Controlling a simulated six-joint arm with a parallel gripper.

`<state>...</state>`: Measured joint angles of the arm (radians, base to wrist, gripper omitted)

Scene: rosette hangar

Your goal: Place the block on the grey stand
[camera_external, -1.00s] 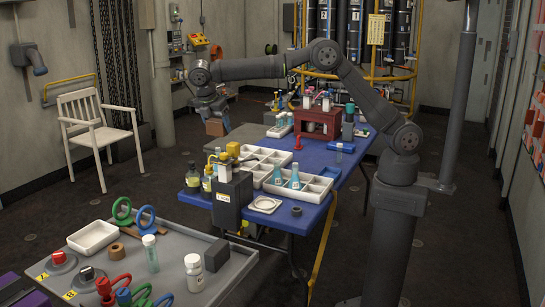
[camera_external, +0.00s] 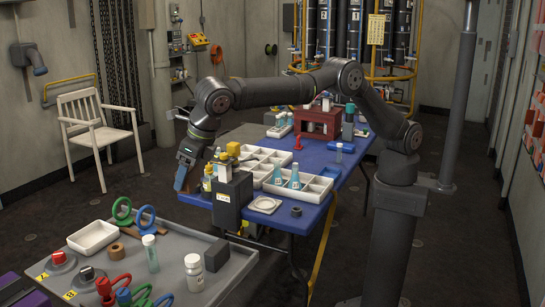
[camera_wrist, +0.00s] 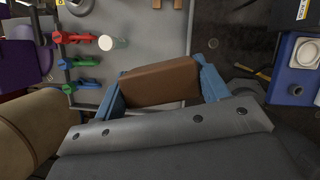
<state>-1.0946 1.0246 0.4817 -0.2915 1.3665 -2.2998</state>
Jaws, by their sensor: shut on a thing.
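A brown block (camera_wrist: 160,82) sits between the two blue fingers of my gripper (camera_wrist: 161,94) in the wrist view. My gripper is shut on it. In the external view my gripper (camera_external: 182,181) points down, in the air left of the blue table's near end and beyond the grey tray table. The block is not clearly seen there. No thing is plainly marked as the grey stand. A low dark grey box (camera_external: 216,254) lies at the tray table's right end. A tall dark grey labelled box (camera_external: 232,202) stands at the blue table's near end.
The grey tray table (camera_external: 185,240) holds a white tray (camera_external: 92,237), a white bottle (camera_external: 194,272), a clear vial (camera_external: 150,254), rings and red-handled parts. Yellow-topped bottles (camera_external: 208,183) stand beside the tall box. Bare tray surface shows around the low box.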

